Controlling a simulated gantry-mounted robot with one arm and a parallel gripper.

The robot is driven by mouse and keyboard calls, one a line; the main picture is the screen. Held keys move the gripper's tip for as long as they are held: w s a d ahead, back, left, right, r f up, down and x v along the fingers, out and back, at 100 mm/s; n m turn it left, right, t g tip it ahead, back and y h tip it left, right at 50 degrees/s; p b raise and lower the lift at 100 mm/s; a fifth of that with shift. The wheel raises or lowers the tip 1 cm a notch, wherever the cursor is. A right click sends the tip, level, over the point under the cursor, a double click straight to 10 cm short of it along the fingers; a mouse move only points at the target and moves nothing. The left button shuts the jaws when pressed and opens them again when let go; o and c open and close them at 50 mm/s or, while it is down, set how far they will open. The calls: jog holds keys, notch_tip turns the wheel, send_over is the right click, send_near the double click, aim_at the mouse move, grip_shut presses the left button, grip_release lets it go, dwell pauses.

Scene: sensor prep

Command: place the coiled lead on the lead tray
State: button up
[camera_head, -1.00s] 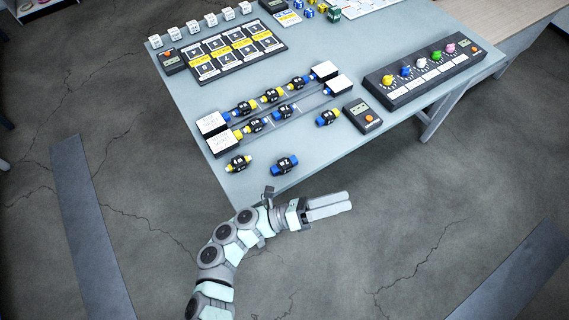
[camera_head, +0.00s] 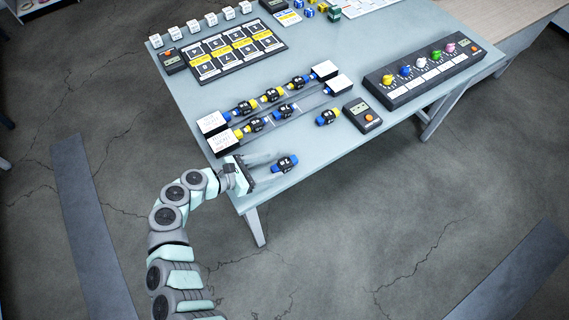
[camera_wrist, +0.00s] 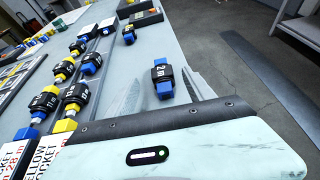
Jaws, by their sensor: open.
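No label names the coiled lead; the likely pieces are short leads with numbered black middles. One with blue ends (camera_head: 285,164) lies loose near the table's front edge. It also shows in the wrist view (camera_wrist: 163,78), between the fingertips of my open gripper (camera_head: 274,165), with gaps visible on both sides. Another loose one, blue and yellow (camera_head: 327,117), lies farther right. Several more sit in two rows between white labelled end blocks (camera_head: 212,123). A grey strip (camera_head: 309,100) runs between these blocks; I cannot tell whether it is the lead tray.
A handheld meter (camera_head: 362,115) stands right of the rows. A black panel with coloured knobs (camera_head: 422,76) is at the right. A black card board (camera_head: 238,53) lies behind the rows. The table's front edge is close to my gripper.

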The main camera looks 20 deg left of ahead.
aim_at(284, 163)
jog(key=x, duration=0.4)
jog(key=shift+w+d+f, duration=0.1)
jog(key=shift+w+d, duration=0.15)
jog(key=shift+d, duration=0.1)
jog(key=shift+s, duration=0.1)
jog(key=shift+c, duration=0.3)
grip_shut()
